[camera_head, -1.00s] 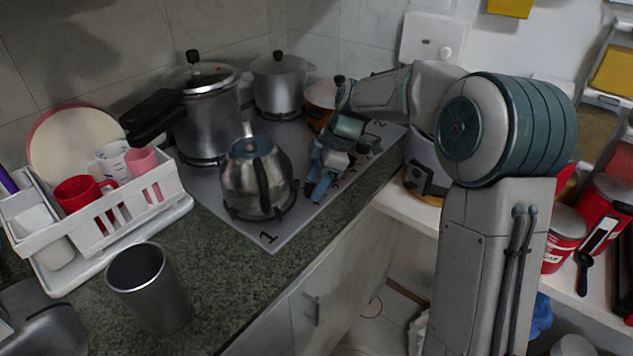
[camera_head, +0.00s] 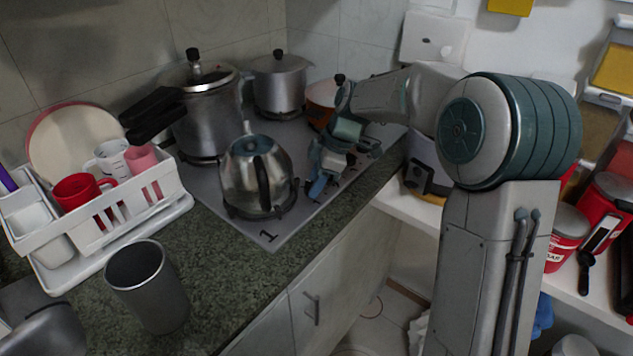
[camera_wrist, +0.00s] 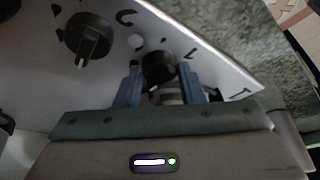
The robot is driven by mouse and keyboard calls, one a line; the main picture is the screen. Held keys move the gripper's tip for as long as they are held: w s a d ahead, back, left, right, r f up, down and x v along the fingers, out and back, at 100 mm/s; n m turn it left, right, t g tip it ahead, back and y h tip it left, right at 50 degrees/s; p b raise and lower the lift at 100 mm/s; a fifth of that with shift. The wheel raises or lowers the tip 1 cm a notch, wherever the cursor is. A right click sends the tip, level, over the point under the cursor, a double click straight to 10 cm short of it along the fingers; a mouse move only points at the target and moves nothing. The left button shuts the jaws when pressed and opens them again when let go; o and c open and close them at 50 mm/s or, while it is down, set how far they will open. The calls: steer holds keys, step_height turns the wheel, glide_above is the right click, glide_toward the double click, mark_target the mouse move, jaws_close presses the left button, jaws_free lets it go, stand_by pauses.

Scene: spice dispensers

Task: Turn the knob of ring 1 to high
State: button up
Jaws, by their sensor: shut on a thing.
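The hob (camera_head: 215,200) is a grey plate on the counter, marked "1" at its near corner. A kettle (camera_head: 257,178) stands on the ring nearest that mark. In the wrist view, a dark round knob (camera_wrist: 158,67) with a pale pointer mark sits between the blue fingers of my gripper (camera_wrist: 160,82), which is shut on it. This is the knob closest to the "1" mark. A second black knob (camera_wrist: 88,37) is to its left, clear of the fingers. In the head view my gripper (camera_head: 318,187) is low at the hob's front edge, right of the kettle; it hides the held knob.
A pressure cooker (camera_head: 205,115) and a pot (camera_head: 280,85) stand at the back of the hob. A dish rack (camera_head: 120,215) with cups and a metal tumbler (camera_head: 148,288) are on the counter at left. The counter (camera_head: 225,270) near the hob's front corner is bare.

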steer(key=m+b, duration=0.1)
steer(key=m+t+b, duration=0.1)
steer(key=m, duration=0.2)
steer(key=shift+s+f+m+t+b, duration=0.15)
steer(key=shift+s+m+t+b, duration=0.15)
steer(key=shift+m+t+b, duration=0.1)
steer(key=shift+s+a+m+t+h+b, duration=0.1)
steer(key=shift+m+t+h+b, duration=0.5)
steer(key=shift+m, duration=1.5)
steer(key=o, duration=1)
steer(key=shift+r, duration=0.3)
steer(key=p+v, duration=0.1)
steer(key=v, duration=1.2)
steer(key=shift+s+r, duration=0.2)
steer(key=shift+s, duration=0.05)
